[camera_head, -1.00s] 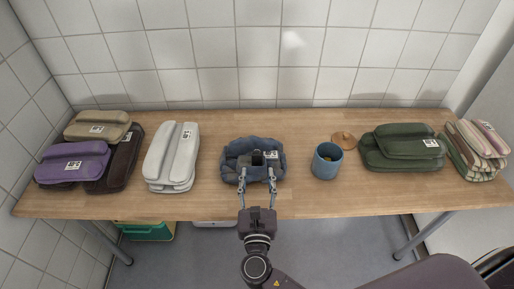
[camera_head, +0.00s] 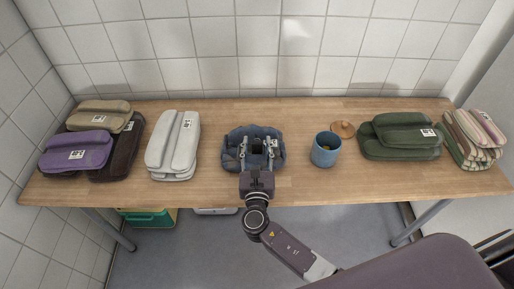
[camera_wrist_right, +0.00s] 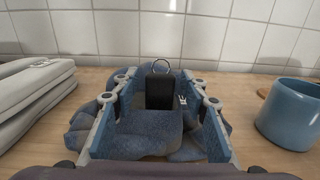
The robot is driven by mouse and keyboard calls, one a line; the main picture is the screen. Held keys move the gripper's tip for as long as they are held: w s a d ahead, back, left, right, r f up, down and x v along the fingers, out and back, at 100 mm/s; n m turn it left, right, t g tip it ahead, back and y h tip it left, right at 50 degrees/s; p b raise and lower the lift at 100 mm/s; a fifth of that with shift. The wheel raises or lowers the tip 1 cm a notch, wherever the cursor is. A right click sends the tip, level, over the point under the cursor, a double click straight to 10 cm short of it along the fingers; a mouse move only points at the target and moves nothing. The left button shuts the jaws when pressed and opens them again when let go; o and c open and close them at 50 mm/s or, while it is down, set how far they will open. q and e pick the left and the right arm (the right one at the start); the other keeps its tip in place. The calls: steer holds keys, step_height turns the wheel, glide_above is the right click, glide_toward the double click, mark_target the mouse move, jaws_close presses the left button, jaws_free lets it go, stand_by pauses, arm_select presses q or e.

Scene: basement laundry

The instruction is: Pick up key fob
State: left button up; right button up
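The key fob (camera_wrist_right: 159,91) is a small black block with a metal ring at its top. It stands out of a crumpled dark blue cloth bundle (camera_wrist_right: 87,118) in the right wrist view. In the head view the fob (camera_head: 257,147) is small and dark on the blue bundle (camera_head: 231,158). My right gripper (camera_head: 257,145) is open, with one finger on each side of the fob. In the wrist view there are gaps between the fingers and the fob. Part of the cloth rises between the fingers and hides the fob's lower end. My left gripper is not in view.
A blue cup (camera_head: 325,150) and a round wooden lid (camera_head: 343,129) stand right of the bundle. A white folded stack (camera_head: 173,147) lies left; green (camera_head: 400,142) and striped (camera_head: 474,142) stacks lie right. Purple, tan and dark stacks fill the left end. Bare wooden table (camera_head: 345,188) shows in front.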

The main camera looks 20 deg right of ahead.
steer(key=c, duration=0.8)
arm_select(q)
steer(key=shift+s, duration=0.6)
arm_select(e)
steer(key=shift+c, duration=0.3)
steer(key=shift+r, duration=0.1)
